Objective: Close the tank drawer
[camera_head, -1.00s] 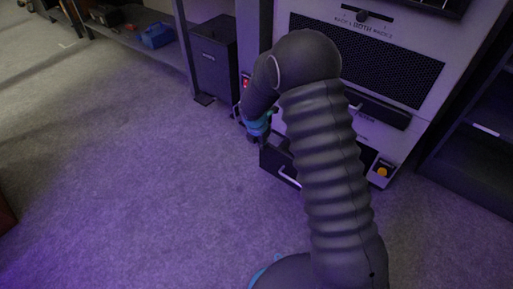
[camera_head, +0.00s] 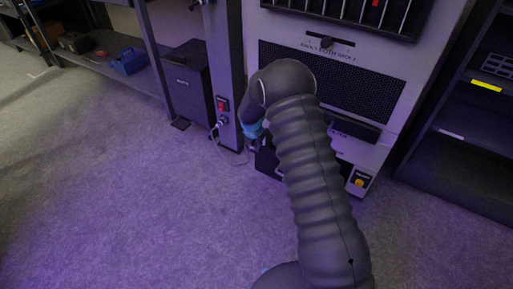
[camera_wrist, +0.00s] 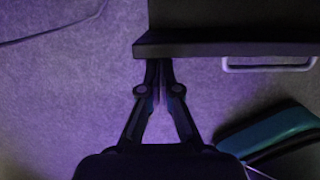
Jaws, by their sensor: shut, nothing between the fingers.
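The dark tank drawer (camera_head: 267,164) sits low at the bottom left of the grey cabinet (camera_head: 387,152) in the head view, partly hidden behind my arm. It appears to stick out from the cabinet. In the wrist view its dark front edge (camera_wrist: 225,48) runs across the upper right, with a pale bar handle (camera_wrist: 268,67) on it. My gripper (camera_wrist: 162,64) is shut and empty. Its fingertips are at the left part of the drawer's front edge, left of the handle; I cannot tell whether they touch. In the head view my gripper is mostly hidden by my arm.
A post with a red switch (camera_head: 222,104) and a cable stands just left of the drawer. A dark bin (camera_head: 187,80) is further left. A yellow button (camera_head: 360,183) is on the cabinet's lower right. Dark shelves (camera_head: 470,130) stand at right. The carpet in front is clear.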

